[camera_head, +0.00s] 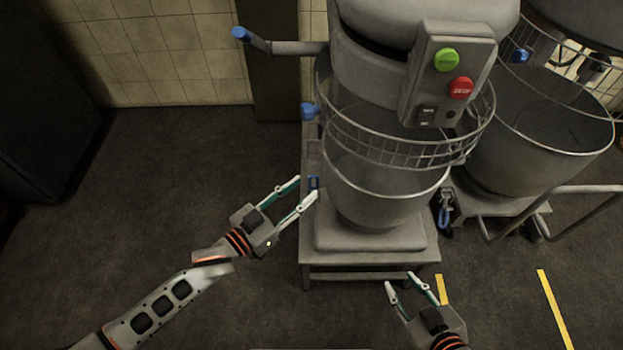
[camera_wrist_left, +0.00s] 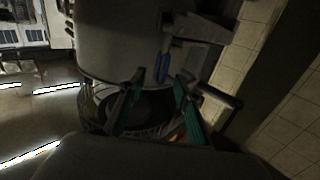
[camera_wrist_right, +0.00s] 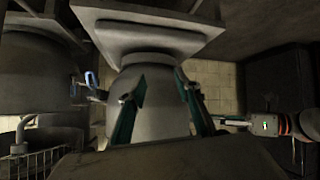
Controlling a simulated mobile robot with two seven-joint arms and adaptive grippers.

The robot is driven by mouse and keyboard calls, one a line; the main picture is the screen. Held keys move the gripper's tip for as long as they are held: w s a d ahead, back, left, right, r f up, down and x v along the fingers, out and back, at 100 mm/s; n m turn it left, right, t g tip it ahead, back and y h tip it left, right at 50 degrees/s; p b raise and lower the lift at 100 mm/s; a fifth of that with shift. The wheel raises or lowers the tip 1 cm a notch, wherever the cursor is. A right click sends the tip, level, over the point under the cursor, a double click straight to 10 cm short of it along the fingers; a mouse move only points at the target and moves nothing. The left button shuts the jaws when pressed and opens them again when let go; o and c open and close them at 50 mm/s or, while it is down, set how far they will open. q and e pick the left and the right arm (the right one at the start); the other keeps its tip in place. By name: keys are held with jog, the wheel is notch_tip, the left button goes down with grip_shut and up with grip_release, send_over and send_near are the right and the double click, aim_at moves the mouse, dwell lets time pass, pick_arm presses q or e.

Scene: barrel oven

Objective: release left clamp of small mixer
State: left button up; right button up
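The small mixer (camera_head: 384,60) stands in the middle of the head view with its grey bowl (camera_head: 375,195) below a wire guard. The left clamp's blue handle (camera_head: 314,183) is at the bowl's left side; it also shows in the left wrist view (camera_wrist_left: 162,67). My left gripper (camera_head: 307,188) is open, its fingertips close to this handle. In the left wrist view the handle lies just beyond and between the fingertips; contact cannot be told. The right clamp's blue handle (camera_head: 445,216) is at the bowl's right. My right gripper (camera_head: 401,281) is open and empty, in front of the mixer base.
A second mixer bowl (camera_head: 540,125) and a metal trolley handle (camera_head: 560,200) are at the right. A blue-tipped lever (camera_head: 241,34) and a blue knob (camera_head: 309,111) project from the mixer's left. The floor (camera_head: 160,190) at the left is clear.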

aim_at(310, 184)
pick_arm(q)
jog(key=shift+b+x, duration=0.35)
jog(key=shift+x, duration=2.2)
grip_shut()
